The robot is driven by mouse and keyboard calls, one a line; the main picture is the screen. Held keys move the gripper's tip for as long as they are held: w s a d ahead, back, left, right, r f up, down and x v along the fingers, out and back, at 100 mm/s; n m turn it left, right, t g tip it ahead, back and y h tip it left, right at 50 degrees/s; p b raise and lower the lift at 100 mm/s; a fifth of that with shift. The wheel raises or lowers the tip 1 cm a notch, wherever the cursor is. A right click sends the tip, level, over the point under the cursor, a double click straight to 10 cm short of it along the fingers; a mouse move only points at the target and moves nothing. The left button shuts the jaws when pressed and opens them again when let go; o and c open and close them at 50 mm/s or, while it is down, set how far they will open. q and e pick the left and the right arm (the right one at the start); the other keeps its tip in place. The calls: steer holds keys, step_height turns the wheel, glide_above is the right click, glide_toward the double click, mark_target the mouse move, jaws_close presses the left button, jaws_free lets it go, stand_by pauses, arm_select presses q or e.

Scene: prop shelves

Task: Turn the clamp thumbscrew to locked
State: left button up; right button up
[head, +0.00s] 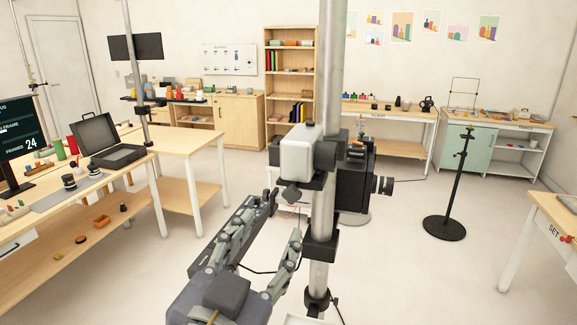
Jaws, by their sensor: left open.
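A pale vertical column (328,75) stands in front of me and carries a black camera (355,188) with its lens facing right. A dark clamp (318,183) sits around the column beside the camera. A small dark knob (290,194), which looks like the clamp thumbscrew, sticks out on its left side; its locked or loose state cannot be told. My left gripper (282,216) comes up from the bottom with its fingers spread apart and empty. Its tips are close to the knob in the picture; contact cannot be made out. My right gripper is not in view.
A lower black collar (319,250) is on the column. A workbench (180,143) with a black case (103,140) stands at left. A black stand (459,185) is at right, and a table (540,215) is at the right edge.

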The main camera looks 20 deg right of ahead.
mark_target(292, 194)
arm_select(q)
steer(key=p+x, duration=0.3)
steer(key=x, duration=0.7)
steer(key=shift+w+d+r+p, duration=0.2)
steer(key=shift+w+d+p, duration=0.1)
steer(key=shift+d+p, duration=0.1)
steer(key=c, duration=1.1)
